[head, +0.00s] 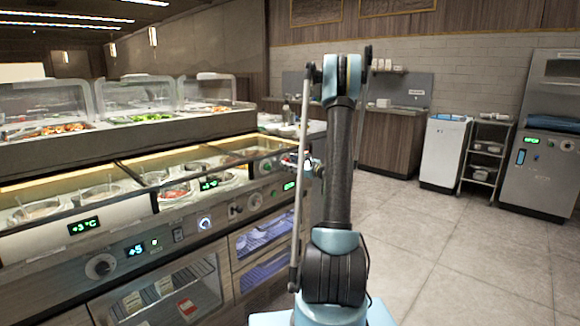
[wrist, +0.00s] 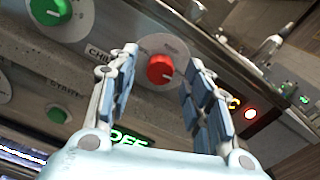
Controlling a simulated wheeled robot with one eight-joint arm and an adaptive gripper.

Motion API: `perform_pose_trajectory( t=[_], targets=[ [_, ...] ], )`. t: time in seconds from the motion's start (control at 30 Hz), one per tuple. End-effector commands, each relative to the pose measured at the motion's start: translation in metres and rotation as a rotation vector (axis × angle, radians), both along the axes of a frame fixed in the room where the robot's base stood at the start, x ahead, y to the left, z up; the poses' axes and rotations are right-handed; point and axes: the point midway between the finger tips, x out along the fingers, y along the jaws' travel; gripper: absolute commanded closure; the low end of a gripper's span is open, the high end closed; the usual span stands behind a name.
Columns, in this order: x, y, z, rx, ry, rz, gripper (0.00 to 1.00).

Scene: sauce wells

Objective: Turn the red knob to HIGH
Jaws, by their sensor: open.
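The red knob (wrist: 160,69) shows in the wrist view on a round pale dial plate (wrist: 172,45) on the counter's front panel. My gripper (wrist: 163,65) is open, with one finger to the left of the red knob and one to the right. The knob appears between and beyond the fingertips; I cannot tell whether they touch it. The dial's markings are too small to read, so its setting cannot be told. In the head view my gripper (head: 306,162) is small at the counter's right end, partly behind my arm, and the red knob is not clearly visible.
A green knob (wrist: 50,10) sits at upper left in the wrist view, with a smaller green knob (wrist: 58,114) below. A green lit display (wrist: 130,138) is partly hidden by my gripper. Floor (head: 430,240) right of my arm is clear.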

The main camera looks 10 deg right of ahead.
Motion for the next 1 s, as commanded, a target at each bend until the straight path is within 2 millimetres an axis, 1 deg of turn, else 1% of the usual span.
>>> perform_pose_trajectory(
  t=[0.17, 0.3, 0.5, 0.7, 1.0],
  targets=[
    [-0.021, -0.018, 0.000, 0.000, 0.000, -0.003, 0.54],
    [-0.043, -0.035, -0.001, 0.000, 0.000, -0.004, 0.54],
    [-0.070, -0.056, -0.001, 0.000, 0.001, -0.003, 0.54],
    [-0.085, -0.068, -0.001, 0.000, 0.001, -0.001, 0.54],
    [-0.089, -0.070, -0.001, 0.000, 0.001, 0.000, 0.54]
  ],
)
